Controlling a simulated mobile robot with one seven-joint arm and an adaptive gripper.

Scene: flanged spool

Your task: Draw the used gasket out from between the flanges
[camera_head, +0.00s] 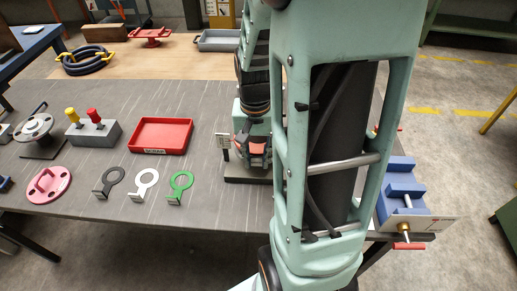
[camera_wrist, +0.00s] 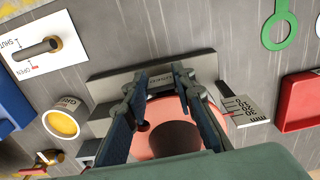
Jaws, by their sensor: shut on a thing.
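My gripper (camera_wrist: 165,80) is shut at the red flanged piece (camera_wrist: 175,143), which shows below and between the fingers in the wrist view. A dark round patch lies on this piece, and I cannot tell bore from shadow. The fingertips are close together over a small part with faint lettering. The used gasket is not clearly seen; the fingers hide most of what they hold. In the head view my gripper (camera_head: 253,150) is low over the flange stand, right of the red tray, and my arm covers much of it.
A red scrap tray (camera_head: 160,136) lies left of the stand. Black (camera_head: 110,180), white (camera_head: 145,181) and green (camera_head: 180,184) ring gaskets lie in front of it. A grey block (camera_head: 93,133) with yellow and red pegs and a pink handled disc (camera_head: 48,185) are farther left.

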